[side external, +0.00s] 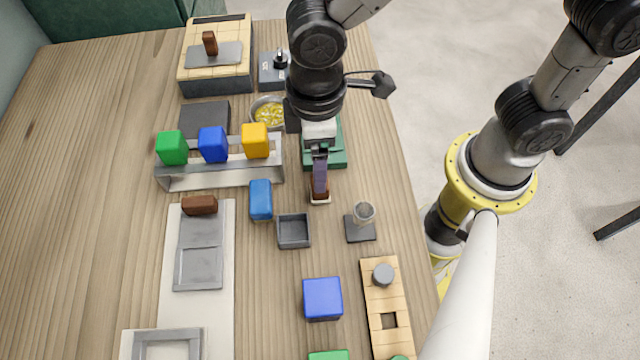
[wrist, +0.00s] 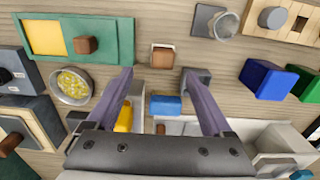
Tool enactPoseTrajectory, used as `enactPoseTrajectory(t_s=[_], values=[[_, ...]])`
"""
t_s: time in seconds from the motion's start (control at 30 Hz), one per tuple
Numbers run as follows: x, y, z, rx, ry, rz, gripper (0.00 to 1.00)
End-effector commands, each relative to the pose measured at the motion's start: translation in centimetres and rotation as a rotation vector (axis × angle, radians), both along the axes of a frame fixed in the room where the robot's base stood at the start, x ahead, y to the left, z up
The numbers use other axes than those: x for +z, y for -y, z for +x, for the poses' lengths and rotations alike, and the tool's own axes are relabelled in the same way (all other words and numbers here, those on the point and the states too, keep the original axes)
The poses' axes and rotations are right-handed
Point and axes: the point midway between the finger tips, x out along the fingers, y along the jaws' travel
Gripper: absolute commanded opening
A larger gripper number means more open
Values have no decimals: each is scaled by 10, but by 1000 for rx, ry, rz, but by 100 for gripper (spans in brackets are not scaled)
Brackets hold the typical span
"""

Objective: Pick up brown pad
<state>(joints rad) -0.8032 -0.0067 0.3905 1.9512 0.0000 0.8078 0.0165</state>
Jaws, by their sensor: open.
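A small brown pad (side external: 320,197) sits on a pale square base on the table, partly hidden by my fingers in the side view. In the wrist view the brown pad (wrist: 162,56) shows whole, a little beyond my fingertips and between their lines. My gripper (side external: 320,185) hangs over it, pointing down; in the wrist view its two purple fingers (wrist: 158,75) stand wide apart with nothing held between them. I cannot tell the exact height of the fingertips above the pad.
A grey open tray (side external: 293,232) and a blue block (side external: 260,199) stand close by. A rack (side external: 220,172) carries green, blue and yellow blocks. A green box (side external: 338,155), a bowl of yellow bits (side external: 268,113) and a grey cup stand (side external: 361,228) are also near.

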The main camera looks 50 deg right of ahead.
Motion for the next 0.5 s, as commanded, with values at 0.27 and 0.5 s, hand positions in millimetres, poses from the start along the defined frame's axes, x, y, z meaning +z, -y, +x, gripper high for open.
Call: enactPoseTrajectory(t_s=[0.27, 0.5], values=[[-29, 0, 0, -1, -1, -1, 85], [-57, -2, -4, -1, -4, -4, 85]])
